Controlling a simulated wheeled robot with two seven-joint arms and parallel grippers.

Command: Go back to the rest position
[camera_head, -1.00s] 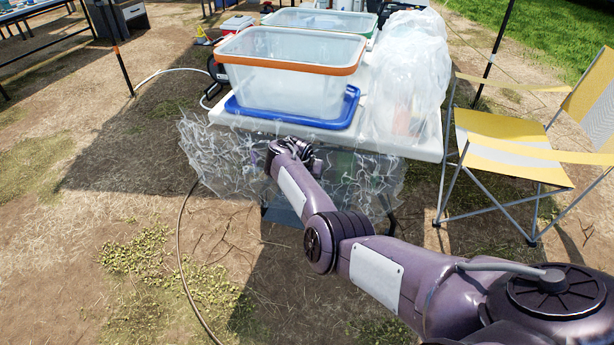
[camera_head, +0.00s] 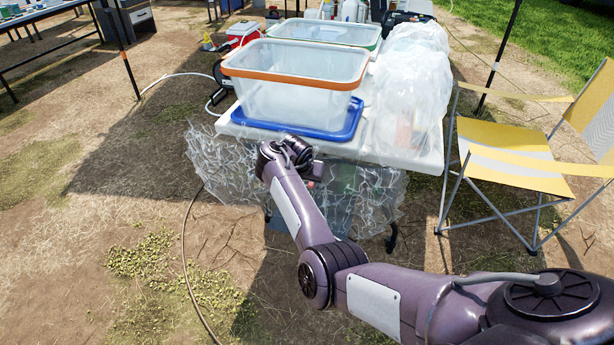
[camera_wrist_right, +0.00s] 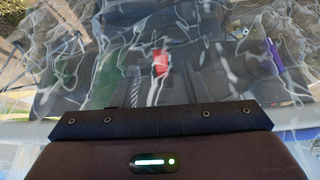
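My right arm reaches in from the lower right of the head view. Its wrist and right gripper (camera_head: 312,174) are at the front edge of the white table (camera_head: 425,155), in front of the clear plastic sheet (camera_head: 222,172) hanging there. The fingers are mostly hidden behind the wrist. In the right wrist view the dark gripper body fills the bottom, with crinkled clear plastic (camera_wrist_right: 75,45) across the view. A small red patch (camera_wrist_right: 160,63) shows in the middle; I cannot tell what it is or whether it is held. My left gripper is not in view.
A clear bin with an orange rim (camera_head: 290,85) sits by a blue tray (camera_head: 300,133) on the table. A plastic-wrapped bundle (camera_head: 412,90) is beside it. A yellow folding chair (camera_head: 515,165) stands right. A hose (camera_head: 186,260) crosses the ground. Open ground lies left.

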